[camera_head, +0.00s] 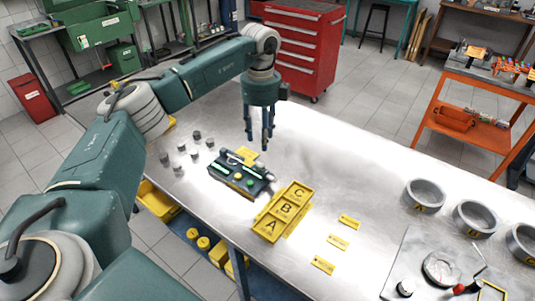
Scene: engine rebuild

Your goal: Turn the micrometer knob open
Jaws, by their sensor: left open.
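A dark bench device (241,176) with a silver bar along its back, green and yellow parts on top and a yellow label behind it lies on the steel table. It looks like the micrometer unit; its knob is too small to make out for sure. My left gripper (258,143) points down with its dark fingers apart and nothing between them. It is over the table near the device's back right end; the picture does not show whether it touches. My right gripper is not in view.
A yellow tray marked A, B, C (270,228) stands right of the device. Several small metal cylinders (181,147) stand to its left. Yellow tags (337,241), grey rings (424,193) and a plate with a red-handled tool (466,288) lie farther right. The table's back middle is clear.

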